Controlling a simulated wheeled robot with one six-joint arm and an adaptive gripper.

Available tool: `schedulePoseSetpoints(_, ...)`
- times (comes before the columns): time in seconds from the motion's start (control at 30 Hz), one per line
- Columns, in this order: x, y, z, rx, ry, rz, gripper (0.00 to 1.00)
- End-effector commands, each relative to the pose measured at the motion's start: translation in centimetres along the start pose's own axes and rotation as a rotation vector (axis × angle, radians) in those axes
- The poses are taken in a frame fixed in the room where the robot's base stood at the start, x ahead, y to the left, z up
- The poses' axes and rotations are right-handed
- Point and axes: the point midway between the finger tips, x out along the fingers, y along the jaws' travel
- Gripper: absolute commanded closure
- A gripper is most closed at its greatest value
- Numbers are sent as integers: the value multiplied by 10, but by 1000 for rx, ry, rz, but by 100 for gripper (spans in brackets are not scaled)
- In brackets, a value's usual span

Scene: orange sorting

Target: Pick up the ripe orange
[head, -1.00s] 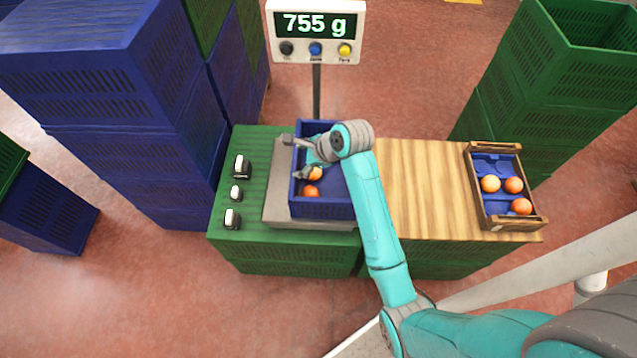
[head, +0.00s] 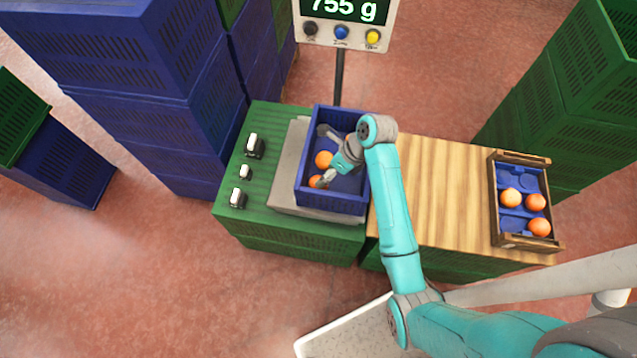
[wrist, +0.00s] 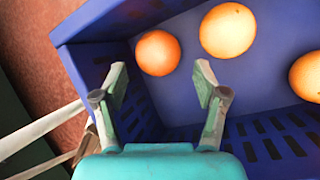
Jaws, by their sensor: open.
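A blue crate (head: 335,203) stands on a grey scale plate. In the head view, two oranges show in it, one (head: 323,160) near the middle and one (head: 316,181) partly hidden by a finger. The wrist view shows three: a deeper orange one (wrist: 158,53), a paler yellow-orange one (wrist: 228,30) and one cut by the right edge (wrist: 308,76). Which is ripe is not certain. My gripper (wrist: 161,82) is open and empty over the crate, with the deeper orange one ahead between its fingers. It also shows in the head view (head: 325,155).
A scale display (head: 343,20) reads 755 g. A wooden tray (head: 527,243) with three oranges in a blue insert stands right on the wooden tabletop (head: 440,190). White-topped knobs (head: 255,145) line the green surface left. Tall crate stacks stand behind on both sides.

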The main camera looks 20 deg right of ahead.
Motion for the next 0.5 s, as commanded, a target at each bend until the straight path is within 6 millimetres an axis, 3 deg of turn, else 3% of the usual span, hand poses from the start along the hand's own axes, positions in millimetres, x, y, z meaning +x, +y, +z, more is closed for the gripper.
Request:
schedulePoseSetpoints(0.3, 41, 2, 0, -1, 1, 0, 28)
schedulePoseSetpoints(0.5, 48, 2, 0, -1, 1, 0, 28)
